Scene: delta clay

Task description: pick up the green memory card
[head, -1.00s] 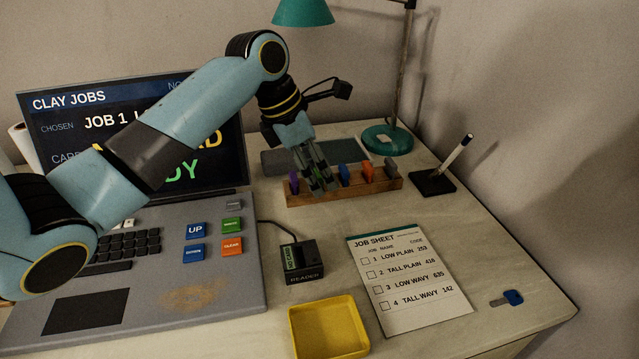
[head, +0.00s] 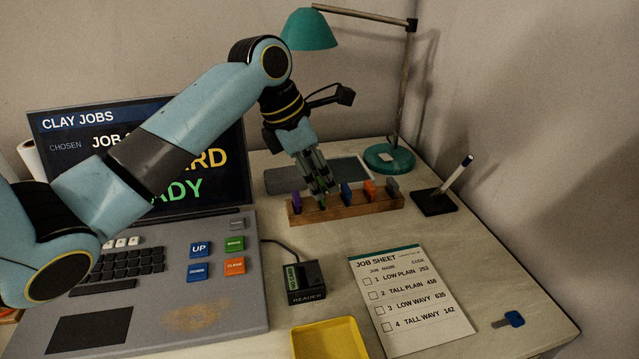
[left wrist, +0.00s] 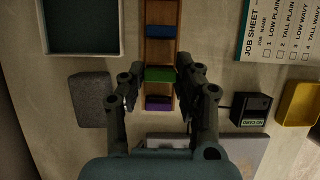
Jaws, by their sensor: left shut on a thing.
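The green memory card (left wrist: 160,75) stands in a wooden rack (head: 345,211), between the purple and blue cards. My left gripper (head: 322,193) reaches down to the rack from above and is shut on the green card. In the left wrist view its two fingers (left wrist: 158,83) lie on either side of the card. In the head view the fingers hide most of the card, and only a little green shows low between them. The card looks still in its slot. My right gripper is not in view.
The rack also holds purple (head: 297,201), blue (head: 346,193), orange (head: 370,189) and grey (head: 392,187) cards. A card reader (head: 306,282), a yellow tray (head: 328,340) and a job sheet (head: 412,295) lie nearer. A teal lamp (head: 389,158) and pen stand (head: 434,202) are right.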

